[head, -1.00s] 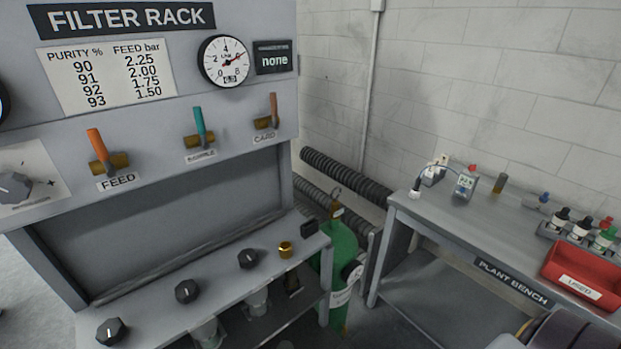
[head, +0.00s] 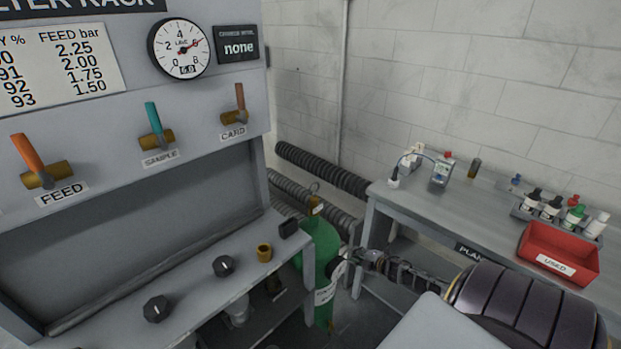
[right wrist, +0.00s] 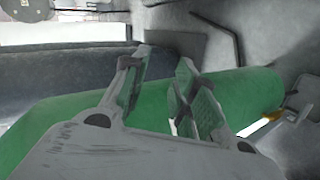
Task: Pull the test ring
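A green cylinder (head: 322,240) stands between the filter rack and the plant bench. A thin wire ring (head: 314,188) sits above a brass fitting (head: 316,206) at its top; I take this for the test ring. My right gripper (head: 347,258) has come in from the right, beside the cylinder and lower than the ring. In the right wrist view its fingers (right wrist: 160,88) are apart with the green cylinder body (right wrist: 75,125) behind them, nothing visibly held. I cannot tell whether they touch it. The ring is not clear in that view. My left gripper is not in view.
The filter rack (head: 190,207) with its shelf, knobs and levers stands left. The plant bench (head: 420,195) on the right holds bottles and a red USED bin (head: 545,252). Corrugated hoses (head: 320,170) run behind the cylinder along the wall.

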